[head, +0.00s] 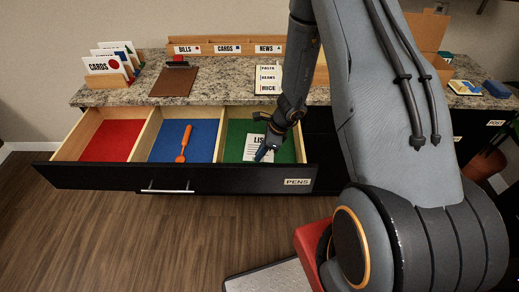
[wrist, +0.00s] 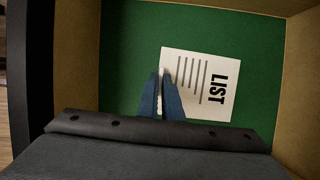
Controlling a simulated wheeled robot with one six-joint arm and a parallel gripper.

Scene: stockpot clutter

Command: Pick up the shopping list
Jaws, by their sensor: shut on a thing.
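The shopping list (head: 252,153) is a white sheet marked LIST with printed lines, in the green right-hand compartment of the open drawer. It also shows in the wrist view (wrist: 205,80), turned sideways against the green floor. My gripper (head: 262,156) reaches down into that compartment. In the wrist view its two blue fingers (wrist: 165,78) are close together over the list's left part, shut on the sheet. The fingers hide a corner of it. I cannot tell whether the sheet is clear of the drawer floor.
The open drawer (head: 150,178) has wooden dividers, a red compartment (head: 105,140), and a blue one (head: 200,145) holding an orange utensil (head: 184,143). The granite counter (head: 225,88) behind carries a card holder (head: 108,80), a clipboard (head: 174,82) and a notepad (head: 268,78).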

